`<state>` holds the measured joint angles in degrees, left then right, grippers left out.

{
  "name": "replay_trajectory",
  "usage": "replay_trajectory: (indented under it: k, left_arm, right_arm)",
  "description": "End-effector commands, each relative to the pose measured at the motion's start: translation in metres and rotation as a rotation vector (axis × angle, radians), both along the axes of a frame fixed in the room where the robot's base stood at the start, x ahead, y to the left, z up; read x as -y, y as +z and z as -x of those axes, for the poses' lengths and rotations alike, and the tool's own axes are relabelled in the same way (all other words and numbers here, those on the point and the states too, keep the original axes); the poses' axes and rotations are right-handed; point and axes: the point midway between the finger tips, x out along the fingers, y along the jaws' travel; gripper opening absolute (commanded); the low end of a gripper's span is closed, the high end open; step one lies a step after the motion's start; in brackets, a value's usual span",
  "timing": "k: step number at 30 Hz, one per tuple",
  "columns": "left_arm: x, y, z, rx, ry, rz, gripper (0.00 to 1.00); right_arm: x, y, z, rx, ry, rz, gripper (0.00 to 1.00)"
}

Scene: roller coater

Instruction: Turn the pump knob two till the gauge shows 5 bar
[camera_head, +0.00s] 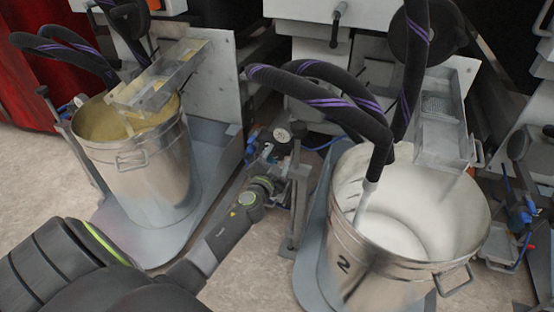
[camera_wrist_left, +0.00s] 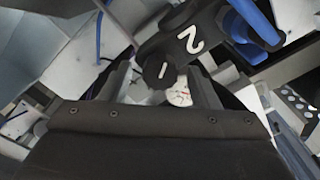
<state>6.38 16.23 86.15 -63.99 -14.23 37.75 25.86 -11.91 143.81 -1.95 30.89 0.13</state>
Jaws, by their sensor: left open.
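My left arm comes in from the lower left of the head view. Its gripper (camera_head: 266,152) is at the pump fittings between the two buckets. In the wrist view the left gripper (camera_wrist_left: 160,75) is open, with one finger on each side of a black round knob (camera_wrist_left: 157,70) bearing a white line. Contact with the knob cannot be told. A black part marked "2" (camera_wrist_left: 192,40) is just beyond it. The gauge (camera_wrist_left: 180,95) shows a white face with a red mark, partly hidden; its reading is too small to tell. The gauge also shows in the head view (camera_head: 282,135). My right gripper is not in view.
A steel bucket marked 2 (camera_head: 342,268) with white content stands right of the arm. Another bucket (camera_head: 150,175) with yellowish content stands at the left. Black hoses (camera_head: 330,95) hang over the middle. Blue tubing (camera_wrist_left: 258,20) runs close to the knob.

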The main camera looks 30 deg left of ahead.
Motion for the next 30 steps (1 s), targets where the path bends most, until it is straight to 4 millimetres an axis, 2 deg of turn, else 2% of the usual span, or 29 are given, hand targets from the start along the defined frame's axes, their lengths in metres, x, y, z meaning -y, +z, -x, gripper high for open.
replay_trajectory:
  k: [11, 21, 30]
  left_arm:
    - [-0.0011, 0.0001, -0.0044, 0.000, 0.000, 0.000, 0.54]
    - [-0.0009, -0.0001, -0.0041, 0.000, 0.000, 0.000, 0.11]
    - [-0.0007, -0.0002, -0.0039, -0.010, -0.001, -0.037, 0.11]
  right_arm:
    - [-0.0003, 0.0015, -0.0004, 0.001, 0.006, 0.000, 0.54]
    - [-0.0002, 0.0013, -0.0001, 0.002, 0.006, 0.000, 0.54]
    - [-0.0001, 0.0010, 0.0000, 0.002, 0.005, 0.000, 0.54]
